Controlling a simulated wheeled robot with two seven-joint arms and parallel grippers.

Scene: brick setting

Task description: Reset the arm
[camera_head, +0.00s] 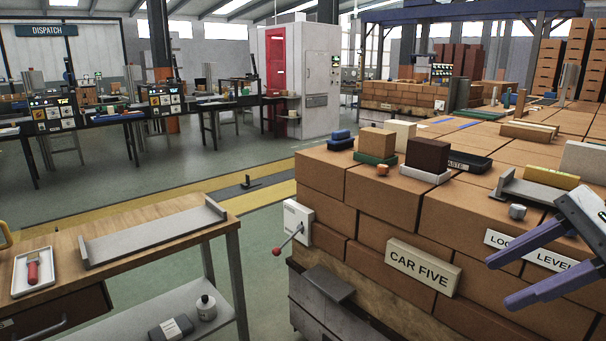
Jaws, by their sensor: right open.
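My right gripper (499,282) comes in from the right edge, with two purple fingers spread apart. It is open and nothing shows between the fingers. It hangs in front of the right part of the brick stack (330,220), partly covering a white label that reads in part "LOC" and "LEVEL" (510,245). My left gripper is not in view.
On the stack stand a dark brown block (427,156), a tan block (377,143), a cream block (400,133) and a grey angled rail (530,190). A wooden bench (150,225) with a grey tray (150,232) stands at left. Green floor lies between them.

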